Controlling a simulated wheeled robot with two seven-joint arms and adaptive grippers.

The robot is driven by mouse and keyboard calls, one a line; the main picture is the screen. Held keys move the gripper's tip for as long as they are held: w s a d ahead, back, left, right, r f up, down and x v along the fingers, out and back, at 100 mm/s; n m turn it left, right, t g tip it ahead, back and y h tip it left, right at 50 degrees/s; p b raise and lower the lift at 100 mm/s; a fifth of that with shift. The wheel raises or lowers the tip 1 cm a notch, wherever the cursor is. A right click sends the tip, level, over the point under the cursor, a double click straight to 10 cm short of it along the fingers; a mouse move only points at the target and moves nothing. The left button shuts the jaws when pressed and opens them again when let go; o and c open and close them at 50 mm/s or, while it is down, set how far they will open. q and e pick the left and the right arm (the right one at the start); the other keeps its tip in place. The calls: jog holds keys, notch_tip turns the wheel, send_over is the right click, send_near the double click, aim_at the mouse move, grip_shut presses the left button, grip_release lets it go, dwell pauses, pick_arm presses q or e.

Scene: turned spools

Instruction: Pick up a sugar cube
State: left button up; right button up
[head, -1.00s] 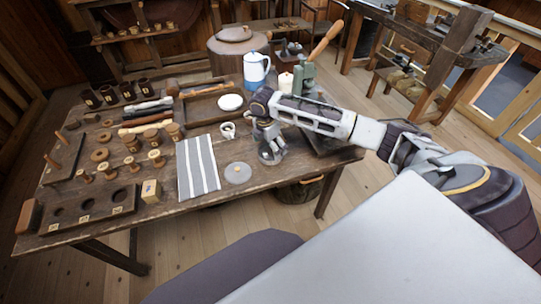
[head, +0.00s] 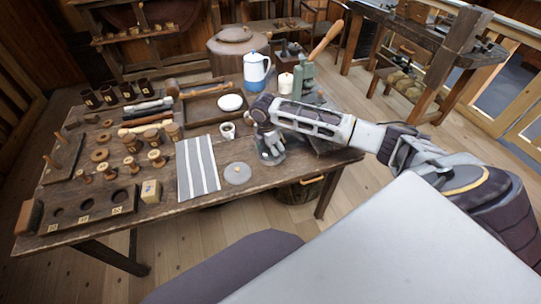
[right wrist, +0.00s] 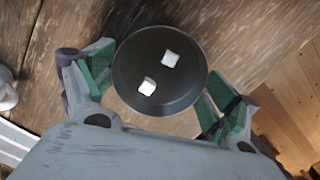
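Two white sugar cubes, one farther (right wrist: 170,58) and one nearer (right wrist: 147,87), lie apart in a dark round dish (right wrist: 184,94) in the right wrist view. My right gripper (right wrist: 160,80) is open, its green-lined fingers to the left and right of the dish, with nothing between them that I can see held. In the head view the right gripper (head: 270,154) is low over the table's right end and hides the dish and cubes. I cannot tell its exact height over the dish. My left gripper is not in view.
A small white cup (head: 227,130) stands just left of the gripper. A grey disc (head: 237,173) and a striped cloth (head: 198,168) lie in front. A blue-and-white pot (head: 256,72), a candle (head: 285,84) and a green press (head: 304,80) stand behind.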

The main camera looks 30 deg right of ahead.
aim_at(270, 156)
jog(key=c, duration=0.3)
jog(key=shift+r, duration=0.7)
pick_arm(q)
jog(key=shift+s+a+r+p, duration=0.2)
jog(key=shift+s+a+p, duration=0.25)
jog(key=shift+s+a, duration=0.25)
pick_arm(e)
notch_tip(270, 156, up, 9)
jog(key=shift+f, duration=0.2)
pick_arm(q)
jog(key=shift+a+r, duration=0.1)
